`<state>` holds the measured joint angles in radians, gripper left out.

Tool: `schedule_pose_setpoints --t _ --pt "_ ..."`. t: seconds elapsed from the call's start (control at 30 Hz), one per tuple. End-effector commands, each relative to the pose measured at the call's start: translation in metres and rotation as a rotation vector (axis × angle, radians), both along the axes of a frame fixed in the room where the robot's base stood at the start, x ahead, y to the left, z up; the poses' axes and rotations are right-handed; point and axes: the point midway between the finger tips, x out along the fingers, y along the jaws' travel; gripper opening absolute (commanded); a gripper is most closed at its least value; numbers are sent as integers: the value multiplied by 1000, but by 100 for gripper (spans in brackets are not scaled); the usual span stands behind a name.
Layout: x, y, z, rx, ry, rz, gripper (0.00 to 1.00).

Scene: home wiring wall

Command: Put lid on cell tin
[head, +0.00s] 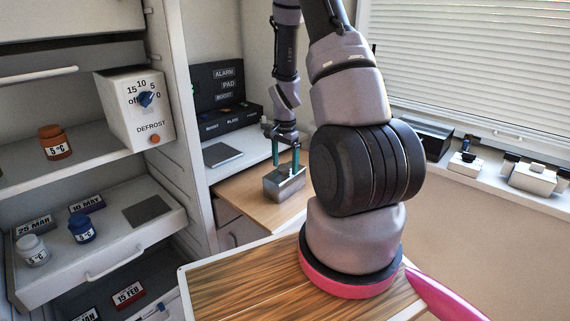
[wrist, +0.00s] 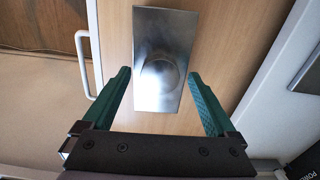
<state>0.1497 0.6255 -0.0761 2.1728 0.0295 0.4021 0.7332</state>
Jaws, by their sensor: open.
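A metal box-shaped tin (head: 285,184) stands on the wooden surface beyond the robot, below my gripper (head: 286,162). In the wrist view, its shiny rectangular top (wrist: 160,25) lies under my gripper (wrist: 159,74), with a round raised knob between the fingers. The top looks like a lid, but I cannot tell how it is seated on the tin. My gripper is open, pointing down, with one green finger on each side of the knob. Nothing is held. I cannot tell whether the fingers touch the metal.
A flat grey plate (head: 222,154) lies on the white ledge behind the tin, near a black label panel (head: 215,88). Shelves with jars and a defrost timer (head: 136,107) stand at left. Several small boxes line the windowsill (head: 482,171). A white drawer handle (wrist: 84,62) shows in the wrist view.

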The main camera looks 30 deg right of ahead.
Motion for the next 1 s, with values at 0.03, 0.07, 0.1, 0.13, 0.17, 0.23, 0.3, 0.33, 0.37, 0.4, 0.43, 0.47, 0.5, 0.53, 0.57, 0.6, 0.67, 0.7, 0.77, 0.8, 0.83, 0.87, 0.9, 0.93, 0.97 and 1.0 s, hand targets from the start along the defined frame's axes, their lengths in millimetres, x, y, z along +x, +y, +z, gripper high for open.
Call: schedule_pose_setpoints --t 0.03,0.07,0.1,0.13,0.17,0.23,0.3,0.33,0.37,0.4,0.43,0.47,0.5,0.53,0.57,0.6,0.67,0.7,0.77,0.8,0.83,0.87,0.9,0.93,0.97,1.0 --pt "1 0 4 0 -2 0 92" --pt "1 0 7 -1 -3 0 92" --pt "1 0 12 -1 -4 0 92" --pt "1 0 16 -2 -4 0 92" --pt "1 0 22 -1 -5 0 92" --pt "1 0 36 -1 -6 1 92" --pt "1 0 51 -2 -6 1 92" --pt "1 0 57 -2 -6 1 92" --pt "1 0 63 -1 -6 0 92" --pt "1 0 71 -1 -6 0 92" --pt "1 0 76 -1 -5 1 92" --pt "1 0 81 0 -4 1 92" --pt "1 0 87 -1 -5 1 92" --pt "1 0 91 -1 -4 1 92" --pt "1 0 95 0 -3 1 92" --pt "1 0 99 -1 -4 1 92" --pt "0 0 103 -1 -1 1 92" --pt "0 0 105 -1 -1 1 92" --pt "0 0 106 -1 -1 1 92" --pt "0 0 107 0 0 1 92" --pt "0 0 107 0 0 1 92" --pt "0 0 107 0 0 1 92" --pt "0 0 107 0 0 1 92" --pt "0 0 107 0 0 1 92" --pt "0 0 107 0 0 1 92" --pt "0 0 107 0 0 0 92"
